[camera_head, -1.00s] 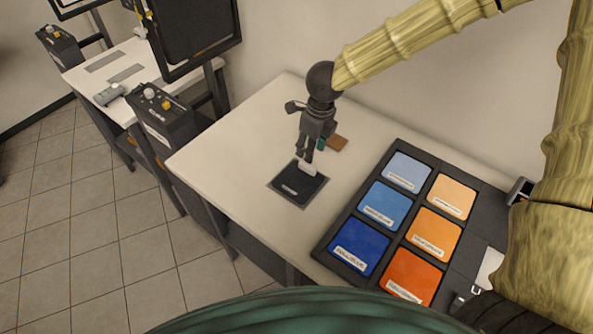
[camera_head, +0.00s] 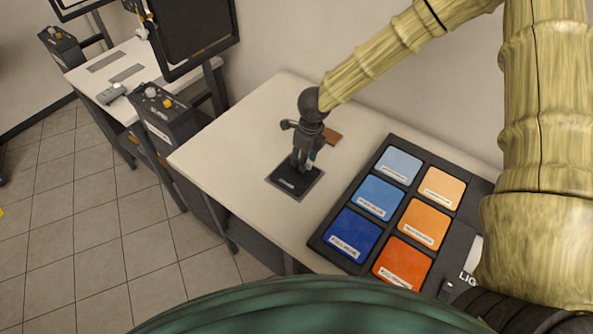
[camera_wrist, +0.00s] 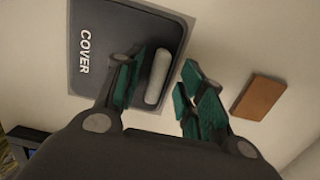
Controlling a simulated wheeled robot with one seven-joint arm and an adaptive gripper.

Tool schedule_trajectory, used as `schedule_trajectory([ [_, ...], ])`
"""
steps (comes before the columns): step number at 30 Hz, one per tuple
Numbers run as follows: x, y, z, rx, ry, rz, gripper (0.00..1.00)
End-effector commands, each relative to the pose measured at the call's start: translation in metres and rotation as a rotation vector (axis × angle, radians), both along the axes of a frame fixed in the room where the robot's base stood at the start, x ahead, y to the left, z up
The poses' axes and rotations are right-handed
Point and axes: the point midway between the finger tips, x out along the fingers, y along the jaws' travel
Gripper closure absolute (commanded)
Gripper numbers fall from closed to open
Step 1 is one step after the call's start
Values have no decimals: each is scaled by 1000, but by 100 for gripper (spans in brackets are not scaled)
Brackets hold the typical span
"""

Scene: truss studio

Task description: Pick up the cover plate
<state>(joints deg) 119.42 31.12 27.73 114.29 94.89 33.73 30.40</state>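A dark square plate (camera_wrist: 112,45) lettered COVER lies flat on the white table; it also shows in the head view (camera_head: 284,183). A pale rounded bar (camera_wrist: 157,76) sits at its right side in the wrist view. I cannot tell whether the bar is fixed to the plate. My gripper (camera_wrist: 165,74) is open, with teal-padded fingers on either side of the bar. A gap shows between the bar and the right finger; the left finger is close to it. In the head view my gripper (camera_head: 304,163) points down over the plate and hides part of it.
A brown block (camera_wrist: 259,97) lies to the right of my gripper in the wrist view. A black tray (camera_head: 329,229) of blue and orange squares stands to the right. A grey control box (camera_head: 164,117) stands at the left. The table's near-left part is clear.

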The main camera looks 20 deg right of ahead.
Motion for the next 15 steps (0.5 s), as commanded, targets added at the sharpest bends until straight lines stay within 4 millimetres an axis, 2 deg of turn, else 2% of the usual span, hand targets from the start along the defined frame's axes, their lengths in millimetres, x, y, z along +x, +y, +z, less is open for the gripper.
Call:
schedule_trajectory([
  [5, 0, 0, 0, 0, 0, -1, 61],
  [12, 0, 0, 0, 0, 0, 0, 100],
  [15, 0, 0, 0, 0, 0, 0, 100],
])
